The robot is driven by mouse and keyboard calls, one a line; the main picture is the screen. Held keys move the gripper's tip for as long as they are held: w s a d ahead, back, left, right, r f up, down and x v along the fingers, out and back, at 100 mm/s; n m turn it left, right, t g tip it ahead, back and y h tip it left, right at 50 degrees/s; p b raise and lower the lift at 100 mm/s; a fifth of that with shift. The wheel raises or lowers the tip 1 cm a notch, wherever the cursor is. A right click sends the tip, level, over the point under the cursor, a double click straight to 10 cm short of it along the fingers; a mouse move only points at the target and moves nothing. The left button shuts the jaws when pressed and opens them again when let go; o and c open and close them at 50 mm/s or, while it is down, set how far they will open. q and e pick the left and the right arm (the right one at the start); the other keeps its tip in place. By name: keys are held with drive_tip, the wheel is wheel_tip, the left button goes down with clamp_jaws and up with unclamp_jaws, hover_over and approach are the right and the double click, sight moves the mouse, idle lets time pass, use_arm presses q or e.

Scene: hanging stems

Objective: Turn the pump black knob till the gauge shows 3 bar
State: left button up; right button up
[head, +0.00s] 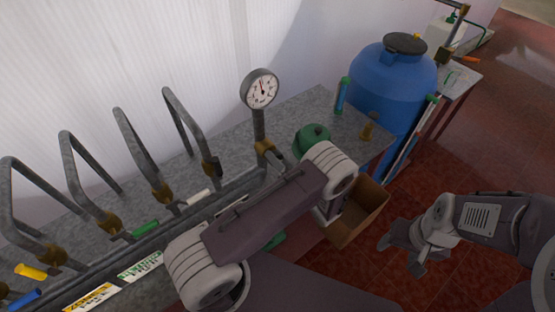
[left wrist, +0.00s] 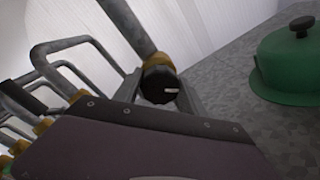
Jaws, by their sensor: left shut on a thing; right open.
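The pressure gauge (head: 260,89) has a white round face on a grey upright pipe; its needle points roughly straight up, and the numbers are too small to read. The black knob (left wrist: 158,84) with a white mark sits on a brass fitting below that pipe. My left gripper (left wrist: 163,88) is shut on the black knob, one finger on each side. In the head view my left gripper (head: 275,160) is at the pipe's foot, partly hidden by my arm. My right gripper (head: 405,247) is open and empty above the red floor at the right.
A green lidded pot (head: 312,139) with a black top stands right of the pipe on the grey bench (head: 225,143). Several bent pipes with brass fittings and coloured tags line the left. A blue tank (head: 390,85) and an open cardboard box (head: 367,214) are at the right.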

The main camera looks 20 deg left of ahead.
use_arm(q)
drive_tip(key=shift+r, duration=0.15)
drive_tip(key=o, duration=1.4)
drive_tip(key=shift+c, duration=0.2)
drive_tip(key=b+v, duration=0.3)
drive_tip(key=v, duration=0.6)
